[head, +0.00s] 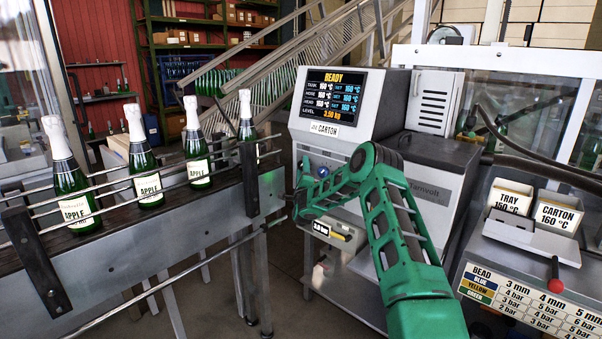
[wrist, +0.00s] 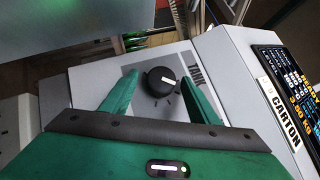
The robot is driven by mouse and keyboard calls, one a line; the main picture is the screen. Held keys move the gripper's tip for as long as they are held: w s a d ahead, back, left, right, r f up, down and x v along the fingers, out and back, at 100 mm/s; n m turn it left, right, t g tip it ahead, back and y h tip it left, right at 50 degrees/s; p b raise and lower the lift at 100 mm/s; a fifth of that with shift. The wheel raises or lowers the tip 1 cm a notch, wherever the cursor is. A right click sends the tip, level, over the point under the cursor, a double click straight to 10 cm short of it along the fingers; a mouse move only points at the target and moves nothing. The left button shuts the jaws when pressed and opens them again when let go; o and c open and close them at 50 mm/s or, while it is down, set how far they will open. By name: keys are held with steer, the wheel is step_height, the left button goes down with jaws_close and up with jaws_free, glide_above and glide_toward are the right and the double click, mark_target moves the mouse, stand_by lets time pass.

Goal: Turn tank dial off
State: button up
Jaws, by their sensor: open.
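The dial (wrist: 161,82) is a round black knob with a white pointer line, on a light grey panel of the machine in the wrist view. Its pointer lies roughly sideways, with small marks beside the knob. My green gripper (wrist: 157,77) is open, with one finger on each side of the dial; I cannot tell whether either finger touches it. In the head view my gripper (head: 300,190) is at the left side of the grey machine (head: 365,95), and the dial is hidden there. The machine's screen (head: 333,97) reads READY, with TANK at 160 °C.
A conveyor (head: 200,215) with rails and several foil-necked apple bottles (head: 143,165) runs close to my gripper's left. A CARTON label (head: 324,129) is below the screen. A control stand with TRAY and CARTON boxes (head: 510,199) and a red-knobbed lever (head: 554,268) stands right.

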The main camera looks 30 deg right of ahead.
mark_target(299, 163)
steer(key=c, duration=1)
steer(key=shift+c, duration=0.2)
steer(key=n+g+y, duration=0.1)
steer(key=n+g, duration=0.2)
steer(key=r+n+g+y, duration=0.1)
steer(key=n+g, duration=0.3)
steer(key=n+g+y, duration=0.1)
steer(key=n+g, duration=0.2)
steer(key=g, duration=0.1)
steer(key=shift+w+a+r, duration=0.25)
steer(key=shift+w+r, duration=0.05)
steer(key=shift+r, duration=0.1)
steer(key=shift+w+a+r+n+g+h, duration=0.1)
steer(key=shift+w+n+g+h, duration=0.1)
steer(key=shift+n+g, duration=0.4)
steer(key=shift+w+r+n+g+h, duration=0.1)
steer(key=shift+w+n+g+h, duration=0.1)
steer(key=shift+n+g, duration=0.4)
steer(key=shift+o, duration=0.4)
steer(key=shift+w+a+g, duration=0.1)
steer(key=shift+w+g, duration=0.1)
steer(key=shift+g, duration=0.3)
